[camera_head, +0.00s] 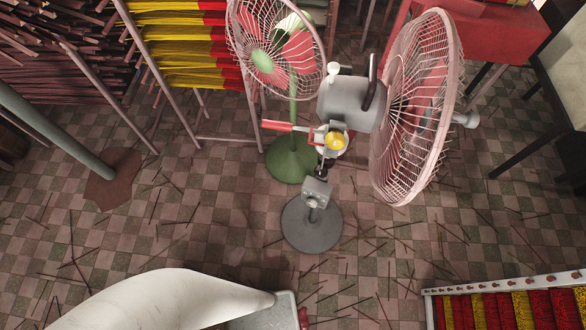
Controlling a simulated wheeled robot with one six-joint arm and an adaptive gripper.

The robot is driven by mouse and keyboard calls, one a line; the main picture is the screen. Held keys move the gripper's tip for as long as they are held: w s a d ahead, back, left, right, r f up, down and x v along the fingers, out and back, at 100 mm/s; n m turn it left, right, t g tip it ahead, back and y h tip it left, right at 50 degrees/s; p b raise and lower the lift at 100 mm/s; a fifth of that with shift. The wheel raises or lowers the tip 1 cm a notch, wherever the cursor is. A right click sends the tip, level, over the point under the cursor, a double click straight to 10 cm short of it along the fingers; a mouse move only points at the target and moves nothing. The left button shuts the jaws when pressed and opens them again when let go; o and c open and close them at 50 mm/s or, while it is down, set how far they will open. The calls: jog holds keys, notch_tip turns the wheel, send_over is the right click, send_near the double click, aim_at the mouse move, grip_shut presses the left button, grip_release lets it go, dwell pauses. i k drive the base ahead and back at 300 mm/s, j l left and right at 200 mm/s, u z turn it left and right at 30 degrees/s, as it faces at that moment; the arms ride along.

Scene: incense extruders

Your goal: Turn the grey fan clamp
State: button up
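The grey fan (350,98) stands upright in the middle of the view on a round dark grey base (312,228). Its large pinkish wire cage (418,105) faces right. Under the motor housing, at the neck, is a fitting with a yellow round part (335,140) and a red-handled lever (277,126) reaching left. A small grey block, which looks like a clamp (317,190), sits lower on the pole. I cannot tell for sure which of these is the fan clamp. My gripper is not in view, and nothing is seen touching the fan.
A green fan (290,160) stands close behind the grey one. Racks of yellow and red incense (185,45) fill the back left. A red table (495,40) is at back right. A tray of incense (505,308) is at lower right. Sticks litter the open tiled floor (190,215).

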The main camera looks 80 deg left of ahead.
aim_at(324, 173)
jog(key=k+l+u, duration=0.1)
jog(key=u, duration=0.3)
jog(key=k+l+u, duration=0.15)
jog(key=u, duration=0.2)
jog(key=k+u, duration=0.1)
jog(key=u, duration=0.3)
jog(key=k+l+u, duration=0.1)
jog(key=u, duration=0.3)
jog(key=k, duration=0.05)
